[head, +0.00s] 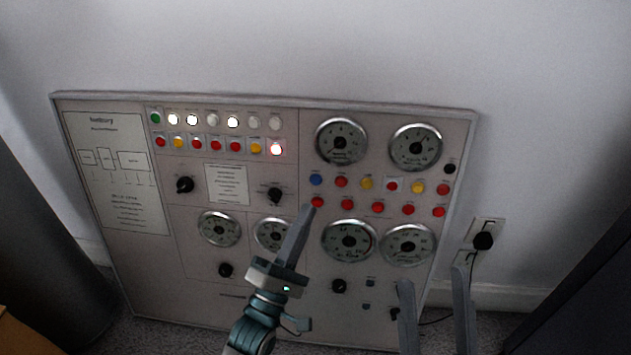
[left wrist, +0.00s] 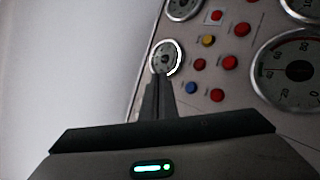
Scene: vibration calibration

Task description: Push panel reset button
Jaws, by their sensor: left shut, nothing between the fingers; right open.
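The grey control panel (head: 165,265) leans against the wall. It has rows of coloured buttons; labels are too small to read, so I cannot tell which is reset. In the head view my left gripper (head: 306,212) is shut and empty, its tip appearing just below a red button (head: 317,202) and a blue button (head: 316,180). I cannot tell if it touches the panel. In the left wrist view the shut fingers (left wrist: 160,82) overlap the lower edge of a gauge (left wrist: 165,58), with a blue button (left wrist: 191,88) to their right. My right gripper (head: 434,280) is open and empty at lower right.
A wall socket with a black plug (head: 483,240) and cable is right of the panel. Dark objects stand at both sides.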

